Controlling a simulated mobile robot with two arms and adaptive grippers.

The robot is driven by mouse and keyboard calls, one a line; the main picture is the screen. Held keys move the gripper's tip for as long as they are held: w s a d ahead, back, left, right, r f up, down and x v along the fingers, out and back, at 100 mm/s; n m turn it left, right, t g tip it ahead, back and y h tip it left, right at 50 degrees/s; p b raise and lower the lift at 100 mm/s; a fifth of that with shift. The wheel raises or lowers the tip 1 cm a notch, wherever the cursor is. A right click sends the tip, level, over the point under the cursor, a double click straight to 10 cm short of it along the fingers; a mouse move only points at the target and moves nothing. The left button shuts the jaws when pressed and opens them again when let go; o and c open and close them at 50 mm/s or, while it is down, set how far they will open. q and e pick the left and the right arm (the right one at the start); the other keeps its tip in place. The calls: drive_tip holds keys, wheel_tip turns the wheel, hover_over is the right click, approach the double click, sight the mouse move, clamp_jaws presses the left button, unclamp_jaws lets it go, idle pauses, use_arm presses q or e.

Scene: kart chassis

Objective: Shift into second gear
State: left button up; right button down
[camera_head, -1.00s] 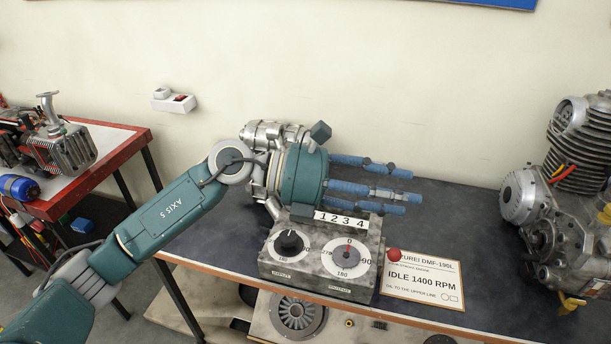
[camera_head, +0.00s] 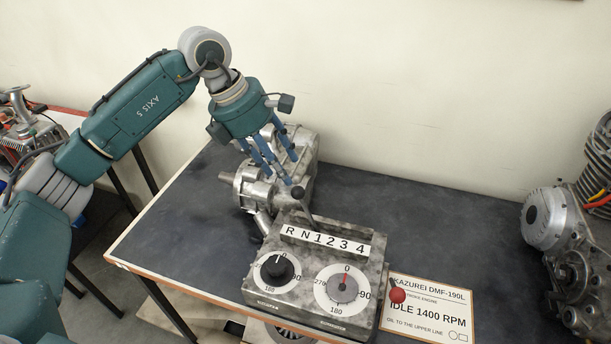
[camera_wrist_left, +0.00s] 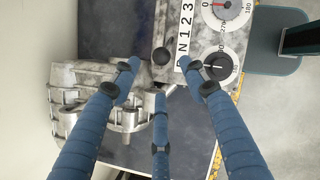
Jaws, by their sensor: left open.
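The gear lever's dark knob (camera_head: 298,192) stands on a thin shaft at the back of a grey marbled control box (camera_head: 370,270). The shaft leans a little left and meets the box behind the label strip (camera_head: 325,240) reading R N 1 2 3 4; I cannot tell its exact slot. My left gripper (camera_head: 284,170) is open and empty, its blue fingers pointing down, just behind and left of the knob. In the left wrist view, the knob (camera_wrist_left: 161,56) shows between the spread fingertips (camera_wrist_left: 159,66), apart from them. My right gripper is not in view.
A metal gearbox casing (camera_head: 303,160) stands behind the box, close to my fingers.

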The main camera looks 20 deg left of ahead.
sight(295, 188)
use_arm(q)
drive_tip(key=x, duration=0.1)
drive_tip(key=p+x, duration=0.1)
drive_tip(key=shift+s+d+f, duration=0.2)
drive_tip(key=shift+s+f, duration=0.05)
drive_tip(key=shift+f, duration=0.1)
drive_tip(key=p+x, duration=0.1)
drive_tip(key=x, duration=0.2)
drive_tip(key=shift+w+d+f, duration=0.1)
drive_tip(key=shift+f, duration=0.1)
drive_tip(key=p+x, duration=0.1)
drive_tip(key=x, duration=0.3)
drive_tip(key=shift+w, duration=0.15)
drive_tip(key=shift+f, duration=0.1)
drive_tip(key=shift+c, duration=0.7)
clamp_jaws()
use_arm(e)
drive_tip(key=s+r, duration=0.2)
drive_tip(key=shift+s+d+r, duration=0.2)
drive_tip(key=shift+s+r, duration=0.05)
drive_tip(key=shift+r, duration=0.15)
